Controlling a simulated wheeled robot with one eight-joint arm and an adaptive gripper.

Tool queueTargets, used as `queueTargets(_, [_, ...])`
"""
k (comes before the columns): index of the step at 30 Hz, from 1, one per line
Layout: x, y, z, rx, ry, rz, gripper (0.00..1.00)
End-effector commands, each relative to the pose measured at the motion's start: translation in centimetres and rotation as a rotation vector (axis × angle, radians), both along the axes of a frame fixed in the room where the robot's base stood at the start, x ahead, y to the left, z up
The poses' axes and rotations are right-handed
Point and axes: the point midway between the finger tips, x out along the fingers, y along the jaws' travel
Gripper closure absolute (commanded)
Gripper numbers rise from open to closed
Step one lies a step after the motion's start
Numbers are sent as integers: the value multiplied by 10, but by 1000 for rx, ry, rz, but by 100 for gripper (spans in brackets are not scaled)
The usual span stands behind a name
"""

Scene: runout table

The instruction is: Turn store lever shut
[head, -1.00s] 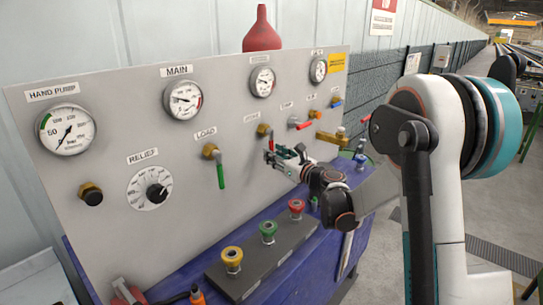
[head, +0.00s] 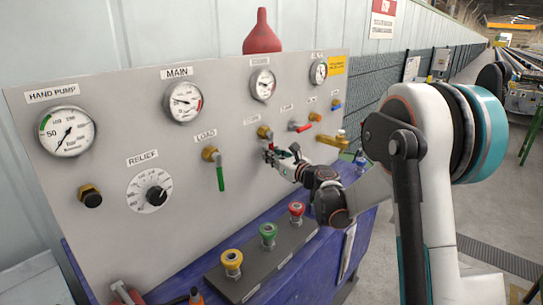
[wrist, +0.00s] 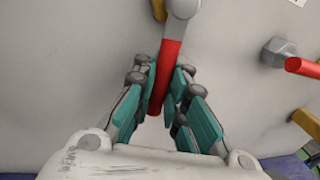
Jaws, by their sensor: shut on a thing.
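The store lever has a red handle on a brass valve (head: 264,132) in the middle of the grey panel (head: 110,240). Its label is too small to read surely. In the wrist view the red handle (wrist: 171,60) hangs almost straight down from its grey hub, its lower end slightly left. My gripper (head: 274,154) is at the panel below the valve. In the wrist view my gripper (wrist: 168,100) has its teal fingers on both sides of the handle, shut on it. The head view hides most of the handle behind the fingers.
A second red lever (head: 301,127) lies sideways just right; it also shows in the wrist view (wrist: 303,67). The green load lever (head: 220,178) hangs down at left. Green (head: 268,232), yellow (head: 232,259) and red (head: 296,210) couplings stand below on a dark block.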

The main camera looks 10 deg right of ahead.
Motion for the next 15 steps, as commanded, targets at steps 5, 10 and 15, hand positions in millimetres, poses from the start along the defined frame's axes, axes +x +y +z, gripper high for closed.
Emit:
queueTargets(5, [2, -3, -1, -34, -26, 0, 100])
queueTargets(10, [6, -9, 0, -113, -82, -1, 100])
queueTargets(15, [12, -18, 1, -229, -166, -1, 100])
